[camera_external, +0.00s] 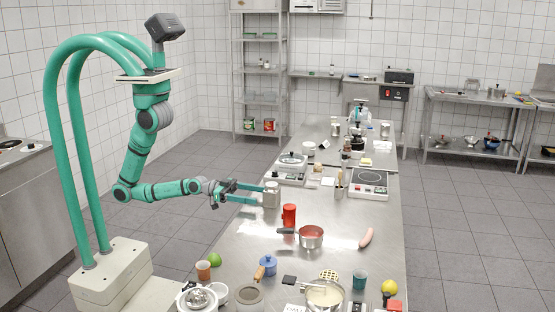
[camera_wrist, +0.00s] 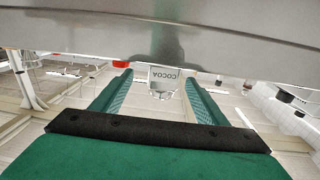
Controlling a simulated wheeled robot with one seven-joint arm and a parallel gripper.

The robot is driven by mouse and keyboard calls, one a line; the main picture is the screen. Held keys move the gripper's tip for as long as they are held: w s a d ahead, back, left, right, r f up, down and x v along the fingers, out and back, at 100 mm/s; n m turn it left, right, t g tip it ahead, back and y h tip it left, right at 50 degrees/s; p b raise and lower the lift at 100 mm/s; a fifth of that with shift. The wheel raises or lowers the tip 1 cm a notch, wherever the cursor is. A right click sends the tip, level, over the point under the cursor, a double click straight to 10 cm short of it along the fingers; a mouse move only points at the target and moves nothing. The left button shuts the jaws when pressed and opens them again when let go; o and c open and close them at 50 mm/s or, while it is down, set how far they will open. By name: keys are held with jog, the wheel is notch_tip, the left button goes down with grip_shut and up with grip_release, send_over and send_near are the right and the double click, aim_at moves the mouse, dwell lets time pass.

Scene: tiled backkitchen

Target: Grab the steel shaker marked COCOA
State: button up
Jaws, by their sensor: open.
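The steel shaker (camera_external: 271,197) stands upright on the steel table, near its left edge. In the wrist view its COCOA label (camera_wrist: 164,74) shows upside down. My gripper (camera_external: 258,194) reaches in from the left, level with the shaker, its fingers spread open and empty. In the wrist view the shaker (camera_wrist: 162,85) appears between the tips of my two green fingers (camera_wrist: 159,80), with a gap on each side. I cannot tell exactly how deep it sits between them.
A red container (camera_external: 289,215) stands close in front of the shaker, with a copper saucepan (camera_external: 312,239) beyond it. A kitchen scale (camera_external: 289,177) is just behind the shaker. A hot plate (camera_external: 369,186) stands to the right.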

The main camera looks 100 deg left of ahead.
aim_at(279, 197)
jog(key=shift+w+a+r, duration=0.1)
jog(key=shift+w+r, duration=0.05)
jog(key=shift+w, duration=5.65)
jog(key=c, duration=1.2)
